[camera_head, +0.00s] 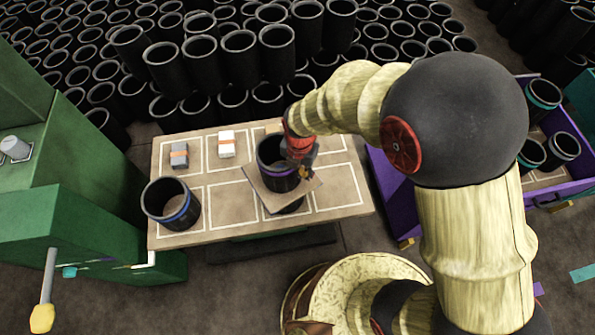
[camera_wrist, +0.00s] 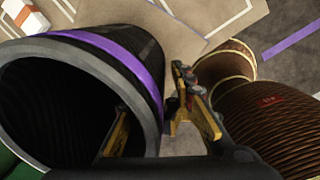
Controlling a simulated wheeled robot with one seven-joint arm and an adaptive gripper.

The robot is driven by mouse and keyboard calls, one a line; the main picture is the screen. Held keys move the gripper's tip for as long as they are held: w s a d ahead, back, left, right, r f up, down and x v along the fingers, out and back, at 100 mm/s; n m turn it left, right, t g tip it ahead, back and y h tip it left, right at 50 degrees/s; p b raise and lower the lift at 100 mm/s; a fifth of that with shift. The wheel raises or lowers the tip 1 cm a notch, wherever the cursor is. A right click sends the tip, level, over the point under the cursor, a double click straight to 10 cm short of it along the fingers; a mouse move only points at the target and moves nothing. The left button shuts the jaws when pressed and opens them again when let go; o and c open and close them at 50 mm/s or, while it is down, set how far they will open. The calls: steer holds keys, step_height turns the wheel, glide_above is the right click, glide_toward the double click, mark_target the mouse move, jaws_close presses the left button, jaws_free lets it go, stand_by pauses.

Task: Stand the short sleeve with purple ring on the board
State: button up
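The short black sleeve with the purple ring (camera_head: 270,149) is upright over the small tan board (camera_head: 257,190), apparently resting on it. The board sits turned at an angle on top of another dark sleeve (camera_head: 292,206), mostly hidden beneath it. In the wrist view, the purple-ringed sleeve (camera_wrist: 125,47) fills the left side, and part of the board (camera_wrist: 180,38) shows behind it. My gripper (camera_wrist: 160,115) straddles the sleeve's wall, one finger inside and one outside. Gaps show between fingers and wall, so it looks open. In the head view, my gripper (camera_head: 300,152) is at the sleeve's right rim.
A blue-ringed sleeve (camera_head: 170,204) stands at the left of the marked table (camera_head: 222,225). A grey block (camera_head: 179,155) and a white block (camera_head: 227,144) lie at the back. A purple crate (camera_head: 562,190) with sleeves is at the right. Many black sleeves stand behind.

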steer(key=o, duration=0.5)
steer(key=shift+r, duration=0.1)
step_height(320, 180, up, 13)
steer(key=p, duration=0.3)
steer(key=shift+d+p, duration=0.15)
steer(key=shift+p, duration=0.25)
steer(key=s+d+r+m+t, duration=0.3)
steer(key=d+r+m, duration=0.9)
steer(key=r+m, duration=0.35)
steer(key=shift+s+d+r+m+t, duration=0.4)
steer(key=shift+s+d+r+m, duration=0.85)
steer(key=shift+m, duration=1.45)
steer(key=shift+s+d+r+m+t, duration=0.4)
steer(key=shift+s+d+r+m, duration=0.4)
steer(key=shift+s+d+m, duration=1.45)
steer(key=shift+s+d+r+m+t, duration=0.4)
steer(key=shift+s+d+r+m, duration=0.5)
steer(key=shift+m, duration=2.3)
steer(key=shift+w+d+r, duration=0.15)
